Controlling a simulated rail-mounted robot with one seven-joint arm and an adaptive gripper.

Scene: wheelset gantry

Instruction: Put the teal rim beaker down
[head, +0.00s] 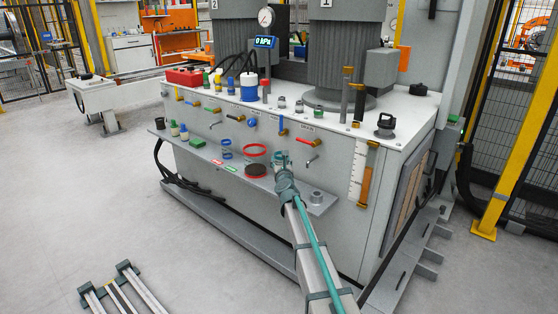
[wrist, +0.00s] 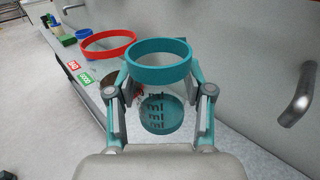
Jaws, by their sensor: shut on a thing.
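The teal rim beaker (wrist: 158,54) is clear-walled, with a teal rim, dark "ml" marks and a teal base. In the wrist view it is held between both fingers of my gripper (wrist: 158,88), which is shut on it. In the head view my gripper (head: 281,160) is at the front shelf (head: 315,208), near its right part; the beaker is hard to tell from the gripper there. I cannot tell whether its base touches the shelf. A red-rimmed beaker (head: 255,149) and a blue-rimmed one (head: 226,150) stand to the left.
A dark round pad with a red edge (head: 257,171) lies left of my gripper. Red (head: 217,162) and green (head: 231,169) labels lie along the shelf. A tap spout (wrist: 296,98) juts from the panel at right. A grey fitting (head: 317,197) sits near the shelf's right end.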

